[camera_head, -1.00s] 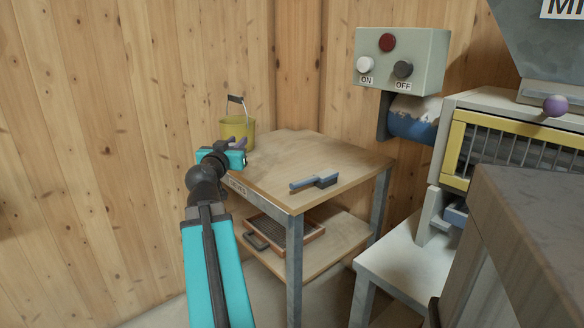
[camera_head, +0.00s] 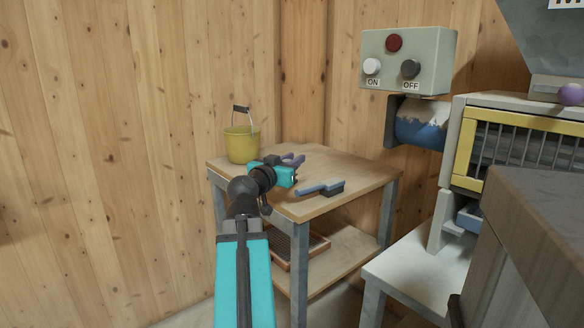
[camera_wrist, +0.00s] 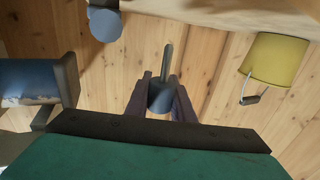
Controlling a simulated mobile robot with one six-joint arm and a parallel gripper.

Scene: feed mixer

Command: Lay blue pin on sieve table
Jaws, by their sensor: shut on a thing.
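My gripper (camera_head: 292,160) is over the wooden-topped table (camera_head: 350,178), which I take to be the sieve table, above its left part. In the wrist view my gripper (camera_wrist: 162,98) is shut on a dark blue-grey pin (camera_wrist: 161,97), which has a thick round body and a thin shaft. The wrist picture looks upside down. The pin cannot be made out in the head view. Whether it touches the table top is not clear, but it appears held above it.
A blue brush (camera_head: 322,189) lies near the table's front edge. A yellow bucket (camera_head: 241,144) stands at the back left corner. A framed sieve (camera_head: 312,246) is on the lower shelf. The button box (camera_head: 409,62) and mixer stand right. The table's right part is bare.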

